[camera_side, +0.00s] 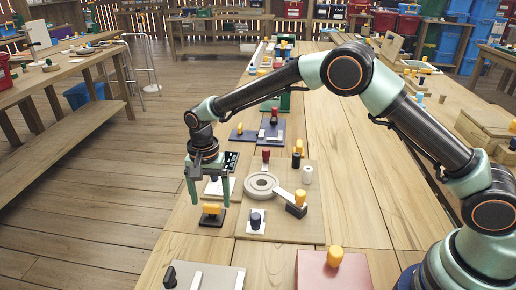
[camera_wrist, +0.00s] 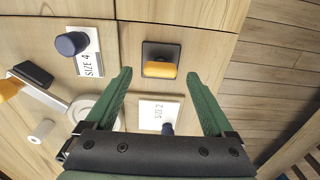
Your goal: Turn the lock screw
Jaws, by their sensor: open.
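A yellow knob (camera_side: 210,208) on a small black square base (camera_side: 212,221) stands near the left edge of the bench; it also shows in the wrist view (camera_wrist: 159,70). No label marks it as the lock screw. Another yellow knob (camera_side: 300,197) stands on a dark block (camera_side: 297,210) with a pale bar, beside a round grey ring (camera_side: 261,185). My gripper (camera_side: 211,203) is open and empty, pointing down over the black base. In the wrist view its green fingers (camera_wrist: 158,76) appear on either side of the first knob; contact cannot be told.
A blue knob (camera_wrist: 72,43) sits on a "SIZE 4" card (camera_wrist: 90,62), and a "SIZE 2" card (camera_wrist: 160,112) lies close to the fingers. A white cylinder (camera_side: 308,174) and red knob (camera_side: 265,155) stand behind. A pink block (camera_side: 322,274) is at the front.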

